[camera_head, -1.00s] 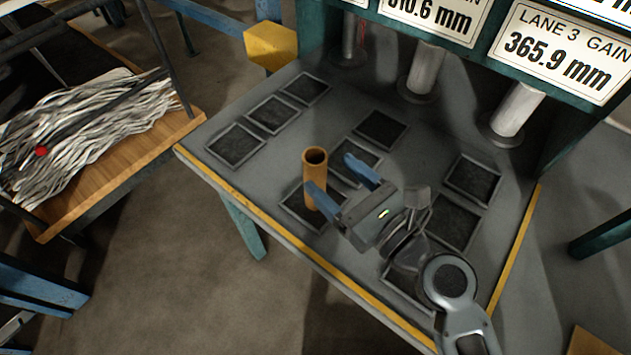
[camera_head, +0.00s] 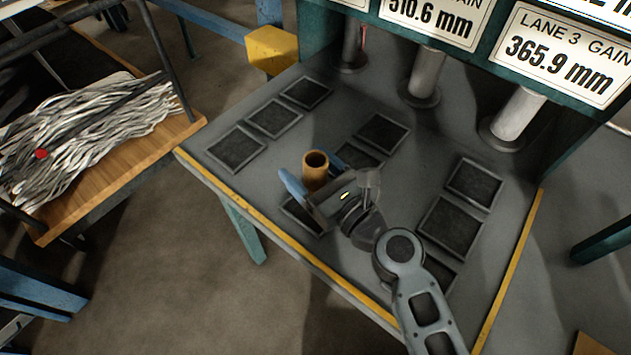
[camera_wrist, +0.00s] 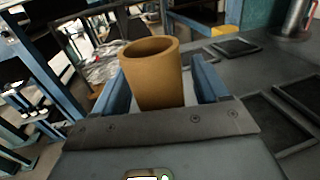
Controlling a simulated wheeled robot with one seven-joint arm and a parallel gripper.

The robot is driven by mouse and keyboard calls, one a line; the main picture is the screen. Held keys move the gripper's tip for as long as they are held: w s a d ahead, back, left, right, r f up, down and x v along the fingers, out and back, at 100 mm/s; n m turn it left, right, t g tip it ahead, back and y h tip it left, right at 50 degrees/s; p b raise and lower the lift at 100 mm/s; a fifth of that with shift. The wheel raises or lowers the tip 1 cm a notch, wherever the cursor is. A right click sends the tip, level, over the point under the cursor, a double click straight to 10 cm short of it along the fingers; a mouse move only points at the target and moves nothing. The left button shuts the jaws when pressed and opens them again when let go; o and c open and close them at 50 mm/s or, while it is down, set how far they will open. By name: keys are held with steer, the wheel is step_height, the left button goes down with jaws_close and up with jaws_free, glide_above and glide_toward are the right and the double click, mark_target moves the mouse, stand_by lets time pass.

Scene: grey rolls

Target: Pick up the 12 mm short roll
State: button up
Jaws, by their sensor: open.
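An orange-brown hollow roll (camera_head: 316,163) stands upright near the front left part of the grey table, on or beside a dark square pad (camera_head: 300,218). Its size is not marked. My gripper (camera_head: 311,180) is open at the roll, with a blue finger on its left side. The roll's base is hidden by the gripper body.
The grey table (camera_head: 262,215) has several dark framed pads, with yellow strips on its edges. Three grey cylinders (camera_head: 427,72) stand at the back under signs reading lane gains. A wooden bench (camera_head: 118,165) with pale strips stands left, across a floor gap.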

steer(key=shift+c, duration=0.2)
steer(key=c, duration=1)
steer(key=shift+r, duration=0.15)
